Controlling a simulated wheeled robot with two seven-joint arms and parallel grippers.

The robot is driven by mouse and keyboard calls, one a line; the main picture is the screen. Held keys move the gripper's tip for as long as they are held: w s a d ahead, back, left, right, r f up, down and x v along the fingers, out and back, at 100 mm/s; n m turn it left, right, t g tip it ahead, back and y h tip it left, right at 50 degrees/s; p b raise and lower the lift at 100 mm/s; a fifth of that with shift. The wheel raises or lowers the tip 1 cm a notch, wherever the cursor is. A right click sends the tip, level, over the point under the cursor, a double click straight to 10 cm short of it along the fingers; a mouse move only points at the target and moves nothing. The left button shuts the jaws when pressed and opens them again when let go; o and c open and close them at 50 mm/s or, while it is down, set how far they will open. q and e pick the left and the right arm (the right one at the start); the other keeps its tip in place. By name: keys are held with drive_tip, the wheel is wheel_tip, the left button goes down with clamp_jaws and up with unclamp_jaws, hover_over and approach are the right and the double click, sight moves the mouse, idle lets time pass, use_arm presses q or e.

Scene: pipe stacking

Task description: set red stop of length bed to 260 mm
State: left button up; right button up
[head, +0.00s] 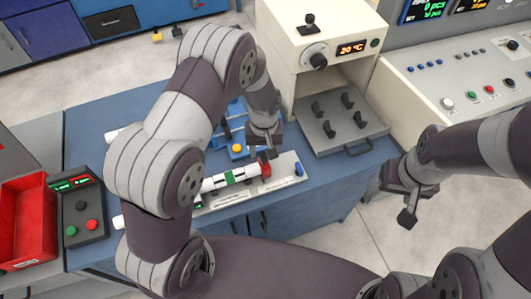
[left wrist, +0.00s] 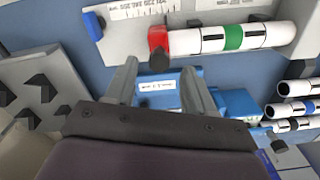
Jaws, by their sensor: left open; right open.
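The red stop (head: 266,170) sits on the pale length bed (head: 286,187), against the right end of a white pipe with a green band (head: 222,181). In the left wrist view the red stop (left wrist: 158,40) has a dark knob, and the bed's printed scale (left wrist: 138,10) is too small to read surely. My left gripper (head: 265,146) is open and empty, just behind the stop in the head view. In the left wrist view its two fingers (left wrist: 160,72) stand apart near the knob, not closed on it. My right gripper (head: 396,199) is open and empty, out to the right.
A blue device with a yellow button (head: 237,149) is behind the bed. More pipes (left wrist: 298,100) lie beside it. A white oven-like unit with a pegged tray (head: 340,122) stands behind right. A control box (head: 82,212) and red bin (head: 25,215) are at left.

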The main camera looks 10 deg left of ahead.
sight(265, 157)
use_arm(q)
wheel_tip(265, 157, down, 4)
drive_tip(key=shift+a+f, duration=0.1)
drive_tip(key=shift+f, duration=0.2)
